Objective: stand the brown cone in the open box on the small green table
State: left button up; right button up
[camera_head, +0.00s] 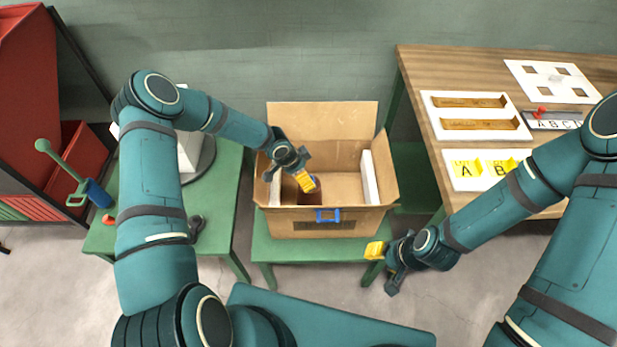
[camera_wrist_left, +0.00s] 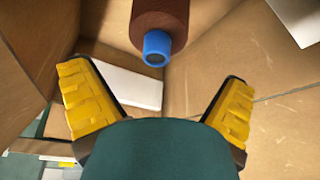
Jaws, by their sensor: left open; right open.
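The open cardboard box (camera_head: 285,222) stands on the small green table (camera_head: 275,252) with its flaps spread. In the left wrist view the brown cone (camera_wrist_left: 160,14) shows inside the box, its blue tip (camera_wrist_left: 157,47) towards the camera. Its far end is cut off by the picture's edge. My left gripper (camera_head: 307,183) is open over the box's inside; its spread fingers are empty in the wrist view, with the cone beyond them. In the head view the gripper hides most of the cone. My right gripper (camera_head: 383,266) is open and empty, right of the small table.
White panels (camera_head: 370,177) stand inside the box at its sides. A blue latch (camera_head: 328,215) is on the box's front. A wooden table (camera_head: 430,90) with trays and letter plates is at the right. Another green table (camera_head: 222,205) and red bins (camera_head: 82,150) are at the left.

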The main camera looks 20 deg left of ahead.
pick_arm(q)
jog(key=shift+v, duration=1.9)
jog(key=shift+p, duration=0.3)
